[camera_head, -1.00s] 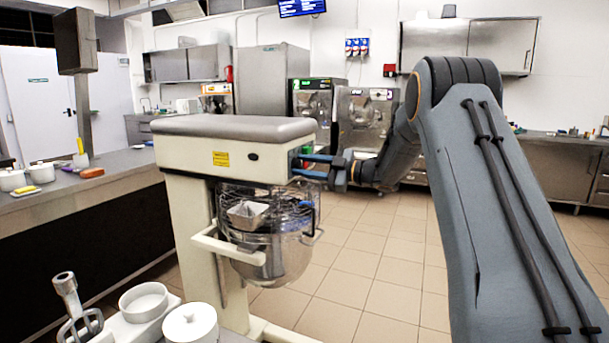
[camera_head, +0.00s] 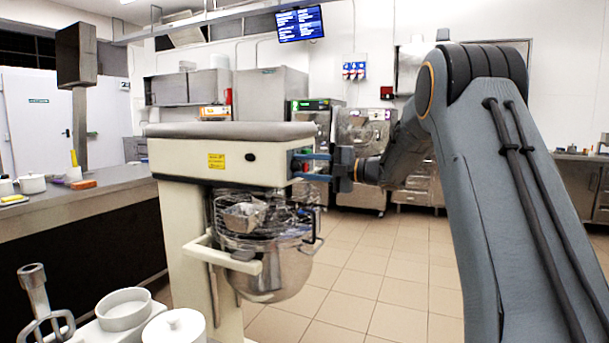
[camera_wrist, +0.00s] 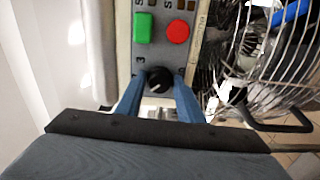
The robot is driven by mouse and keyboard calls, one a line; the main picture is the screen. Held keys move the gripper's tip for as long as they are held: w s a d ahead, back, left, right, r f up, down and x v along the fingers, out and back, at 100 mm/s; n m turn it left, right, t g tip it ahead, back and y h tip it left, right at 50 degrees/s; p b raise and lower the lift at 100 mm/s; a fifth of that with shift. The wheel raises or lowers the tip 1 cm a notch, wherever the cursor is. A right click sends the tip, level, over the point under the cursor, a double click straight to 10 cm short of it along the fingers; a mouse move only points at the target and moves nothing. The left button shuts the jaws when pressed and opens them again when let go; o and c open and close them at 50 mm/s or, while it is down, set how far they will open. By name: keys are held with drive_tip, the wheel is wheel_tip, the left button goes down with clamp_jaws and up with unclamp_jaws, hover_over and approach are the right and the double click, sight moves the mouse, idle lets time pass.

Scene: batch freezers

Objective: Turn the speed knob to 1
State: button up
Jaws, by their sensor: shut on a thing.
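The mixer (camera_head: 235,155) stands in the middle of the head view, with its control panel on the right end of its head. In the wrist view the black speed knob (camera_wrist: 158,78) sits low on the grey panel (camera_wrist: 150,57), below a green button (camera_wrist: 143,28) and a red button (camera_wrist: 177,32). A white pointer mark shows on the knob; the numbers around it are too small or hidden to read surely. My gripper (camera_wrist: 158,92) has its blue fingers on either side of the knob, shut on it. In the head view my gripper (camera_head: 308,166) is at the panel.
The steel bowl (camera_head: 275,270) and wire guard (camera_head: 265,215) hang below the mixer head, close to my gripper in the wrist view. A counter (camera_head: 110,180) runs along the left. White pots (camera_head: 175,328) stand at the front left. Tiled floor (camera_head: 385,270) is clear at right.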

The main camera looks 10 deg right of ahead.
drive_tip(key=shift+n+b, duration=0.3)
drive_tip(key=shift+n, duration=0.1)
drive_tip(key=o, duration=0.9)
drive_tip(key=shift+s+d, duration=0.1)
drive_tip(key=v, duration=0.7)
drive_tip(key=shift+s+d+b, duration=0.2)
drive_tip(key=shift+b, duration=0.1)
